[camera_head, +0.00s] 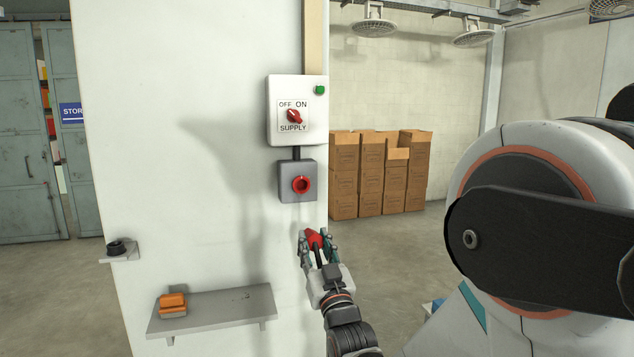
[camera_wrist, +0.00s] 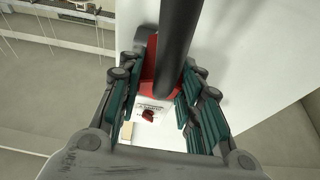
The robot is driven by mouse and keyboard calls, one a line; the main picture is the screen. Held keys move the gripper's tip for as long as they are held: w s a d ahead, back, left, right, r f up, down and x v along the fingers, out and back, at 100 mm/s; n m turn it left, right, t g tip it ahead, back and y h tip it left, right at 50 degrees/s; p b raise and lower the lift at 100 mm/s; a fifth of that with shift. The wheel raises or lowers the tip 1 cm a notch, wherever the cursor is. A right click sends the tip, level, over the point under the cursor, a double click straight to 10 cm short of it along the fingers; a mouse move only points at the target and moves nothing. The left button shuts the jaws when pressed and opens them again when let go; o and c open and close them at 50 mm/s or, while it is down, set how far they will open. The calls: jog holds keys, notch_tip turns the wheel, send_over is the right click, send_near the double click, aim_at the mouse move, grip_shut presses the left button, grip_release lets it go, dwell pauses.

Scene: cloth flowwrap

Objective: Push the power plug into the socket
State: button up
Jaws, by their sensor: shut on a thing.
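The red power plug (camera_head: 314,239) is between the fingers of my gripper (camera_head: 318,248), which is shut on it. In the wrist view the plug (camera_wrist: 152,72) shows red between the green-padded fingers, with a thick black cable (camera_wrist: 177,40) crossing in front. The socket (camera_head: 301,184) is a round red fitting with a dark centre, on a grey box fixed to the white panel. The plug is below the socket and a little right of it in the head view, clearly apart from it. The plug's front end is hidden in the wrist view.
A supply switch box (camera_head: 296,110) with a red knob and green lamp sits above the socket. A shelf (camera_head: 225,312) holds an orange object (camera_head: 172,304). A black object (camera_head: 116,247) sits on a small bracket at left. Cardboard boxes (camera_head: 378,175) stand well behind.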

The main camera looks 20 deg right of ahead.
notch_tip(320, 180, up, 11)
jog(key=s+t+p, duration=0.2)
jog(key=p, duration=0.1)
jog(key=shift+f, duration=0.2)
jog(key=shift+f+b, duration=0.1)
jog(key=shift+b, duration=0.25)
jog(key=shift+w+b, duration=0.45)
jog(key=shift+w, duration=1.95)
jog(key=shift+w+b, duration=0.75)
jog(key=shift+w, duration=0.7)
